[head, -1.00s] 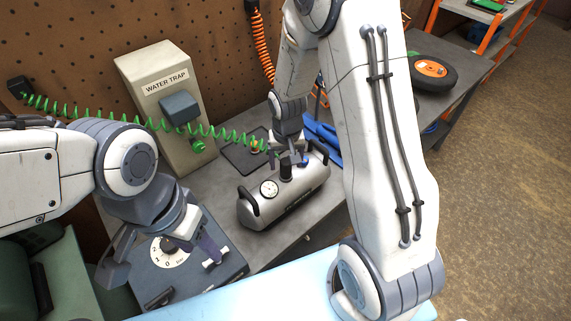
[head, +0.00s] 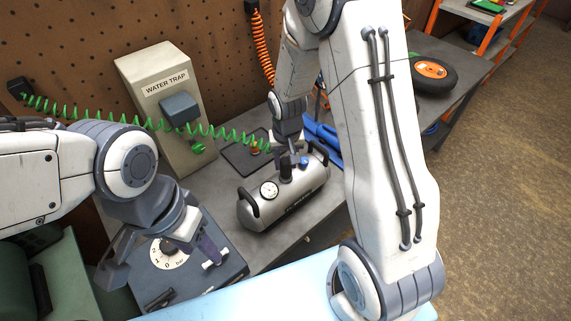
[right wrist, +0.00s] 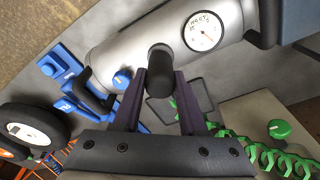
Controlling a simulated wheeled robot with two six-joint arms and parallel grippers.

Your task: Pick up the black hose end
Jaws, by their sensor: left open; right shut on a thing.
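The black hose end (right wrist: 160,78) is a short dark cylinder between the two fingers of my right gripper (right wrist: 160,75) in the right wrist view. My left gripper (head: 163,255) is open and empty over the grey dial box (head: 205,275).
The tank has a gauge (head: 269,190), black handles and a blue knob (head: 304,161). A water trap (head: 160,105) stands behind. My right arm hides part of the bench.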

